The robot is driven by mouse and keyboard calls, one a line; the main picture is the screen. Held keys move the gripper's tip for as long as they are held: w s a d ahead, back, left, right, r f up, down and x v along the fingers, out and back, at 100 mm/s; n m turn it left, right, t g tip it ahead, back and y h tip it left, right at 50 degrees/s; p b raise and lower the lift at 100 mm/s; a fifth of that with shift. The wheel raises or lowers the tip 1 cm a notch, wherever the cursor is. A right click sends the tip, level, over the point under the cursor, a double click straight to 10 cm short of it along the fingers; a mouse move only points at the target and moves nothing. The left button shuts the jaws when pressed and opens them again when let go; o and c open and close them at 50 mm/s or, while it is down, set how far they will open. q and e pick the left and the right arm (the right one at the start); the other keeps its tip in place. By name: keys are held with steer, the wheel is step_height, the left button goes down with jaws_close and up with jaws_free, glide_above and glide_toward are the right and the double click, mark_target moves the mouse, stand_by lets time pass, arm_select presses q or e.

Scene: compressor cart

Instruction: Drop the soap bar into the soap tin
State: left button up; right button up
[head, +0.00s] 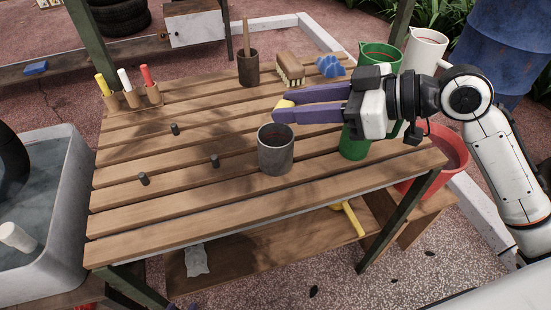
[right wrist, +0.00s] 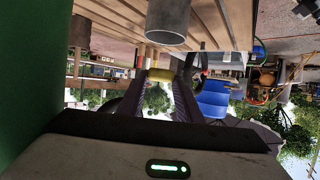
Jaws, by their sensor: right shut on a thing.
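The soap bar (head: 285,104) is a small yellow piece, mostly hidden by the fingers in the head view. My right gripper (head: 281,107), with purple fingers, is shut on it. The bar also shows between the fingertips in the right wrist view (right wrist: 161,74). The soap tin (head: 275,156) is a grey metal cylinder standing upright on the slatted table. Its open top faces up. In the head view the fingertips are just above and behind the tin's rim, and the bar is apart from it. The tin also shows at the top of the right wrist view (right wrist: 168,20).
On the slatted table (head: 200,206), a green jug (head: 354,143) stands right of the tin, partly behind my right gripper. A brush (head: 289,70), a blue piece (head: 329,66) and a brown cup (head: 248,70) stand behind. Several dark pegs rise at left. The front slats are clear.

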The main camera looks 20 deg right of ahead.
steer(key=shift+f, duration=0.15)
steer(key=o, duration=1.1)
steer(key=shift+d, duration=0.1)
steer(key=shift+b+v, duration=0.4)
steer(key=shift+v, duration=4.7)
steer(key=shift+s+f, duration=0.1)
steer(key=shift+s, duration=0.05)
